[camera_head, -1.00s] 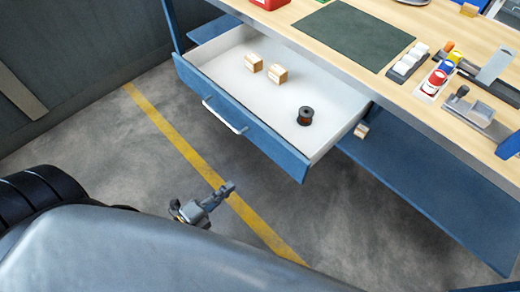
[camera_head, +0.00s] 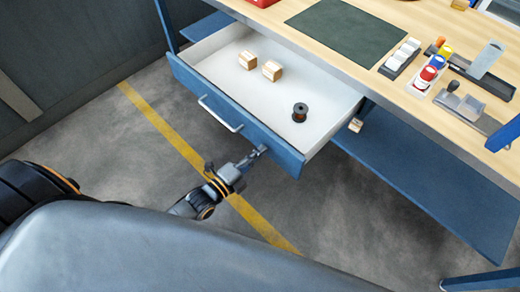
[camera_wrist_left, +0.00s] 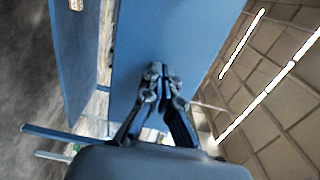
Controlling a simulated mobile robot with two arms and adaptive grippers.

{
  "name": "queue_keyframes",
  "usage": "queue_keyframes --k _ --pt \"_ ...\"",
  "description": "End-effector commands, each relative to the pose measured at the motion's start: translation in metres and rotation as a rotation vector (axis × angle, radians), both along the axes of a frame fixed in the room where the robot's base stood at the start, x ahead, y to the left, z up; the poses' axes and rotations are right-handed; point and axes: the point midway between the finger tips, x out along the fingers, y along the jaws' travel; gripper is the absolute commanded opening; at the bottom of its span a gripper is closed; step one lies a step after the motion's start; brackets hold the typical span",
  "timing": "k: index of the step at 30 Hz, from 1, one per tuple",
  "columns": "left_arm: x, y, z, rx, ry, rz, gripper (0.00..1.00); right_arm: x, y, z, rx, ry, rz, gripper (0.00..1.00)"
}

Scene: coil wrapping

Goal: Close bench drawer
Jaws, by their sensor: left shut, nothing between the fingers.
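The blue bench drawer (camera_head: 240,110) stands pulled out from under the wooden bench top, its pale inside showing. Its silver bar handle (camera_head: 219,113) is on the front panel. In the drawer are two small wooden blocks (camera_head: 247,60) (camera_head: 272,70) and a dark spool (camera_head: 300,112). My left gripper (camera_head: 258,152) is shut and empty, close to the right part of the drawer's front, right of the handle. In the left wrist view its fingers (camera_wrist_left: 160,72) are together before the blue front panel (camera_wrist_left: 165,30). I cannot tell whether they touch it. My right gripper is not in view.
The bench top (camera_head: 450,125) holds a dark mat (camera_head: 347,27), a rack of white pieces (camera_head: 400,58) and coloured spools (camera_head: 433,75). A blue lower shelf (camera_head: 430,190) lies beneath. The floor before the drawer has a yellow line (camera_head: 165,125).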

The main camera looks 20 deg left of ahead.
Motion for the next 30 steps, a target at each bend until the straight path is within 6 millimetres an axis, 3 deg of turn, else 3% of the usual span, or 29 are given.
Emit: queue_keyframes --k 19,23,30 --pt "0.013 -0.005 0.000 -0.002 -0.001 0.001 0.00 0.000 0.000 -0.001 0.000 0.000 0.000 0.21" --pt "0.027 -0.011 -0.001 -0.001 -0.003 0.001 0.00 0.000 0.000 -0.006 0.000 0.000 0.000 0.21" --pt "0.073 -0.030 -0.001 -0.003 -0.006 0.001 0.00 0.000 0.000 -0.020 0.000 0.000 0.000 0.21"
